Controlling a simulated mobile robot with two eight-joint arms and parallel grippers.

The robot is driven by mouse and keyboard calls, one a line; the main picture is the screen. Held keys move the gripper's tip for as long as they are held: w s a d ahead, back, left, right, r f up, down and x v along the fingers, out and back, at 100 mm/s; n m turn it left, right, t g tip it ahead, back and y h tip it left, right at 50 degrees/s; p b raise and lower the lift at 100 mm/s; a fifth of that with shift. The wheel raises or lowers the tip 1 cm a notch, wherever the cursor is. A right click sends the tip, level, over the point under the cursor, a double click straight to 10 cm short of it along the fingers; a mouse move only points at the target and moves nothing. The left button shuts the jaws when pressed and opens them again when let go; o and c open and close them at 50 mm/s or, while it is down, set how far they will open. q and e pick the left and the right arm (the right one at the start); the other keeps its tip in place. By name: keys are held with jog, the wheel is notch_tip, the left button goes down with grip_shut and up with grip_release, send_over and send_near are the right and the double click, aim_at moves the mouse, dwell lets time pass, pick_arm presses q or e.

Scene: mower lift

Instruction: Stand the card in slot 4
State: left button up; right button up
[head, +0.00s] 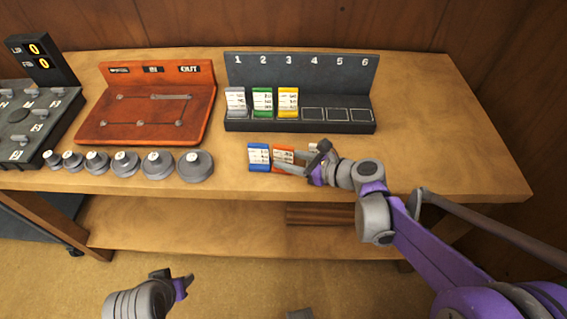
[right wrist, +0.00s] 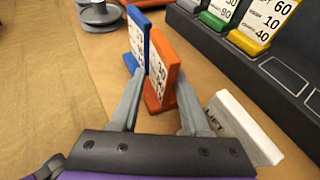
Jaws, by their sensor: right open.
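The rack (head: 299,115) has slots numbered 1 to 6. A grey card (head: 236,101) stands in slot 1, a green card (head: 262,101) in slot 2 and a yellow card (head: 288,101) in slot 3. Slot 4 (head: 312,114) is empty. A blue card (head: 258,156), an orange card (head: 281,155) and a white card (right wrist: 236,125) stand on the table before the rack. My right gripper (right wrist: 160,88) is open, its fingers on either side of the orange card (right wrist: 163,72). Whether they touch it is unclear. My left gripper (head: 180,287) hangs low before the table; its fingers are unclear.
Slots 5 and 6 are empty. An orange-red board (head: 150,105) and a row of several grey weights (head: 195,166) lie to the left. The blue card stands close beside the orange one, the white card just right of my right gripper. The table's right end is clear.

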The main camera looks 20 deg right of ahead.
jog(key=shift+c, duration=0.2)
grip_shut()
dwell(0.4)
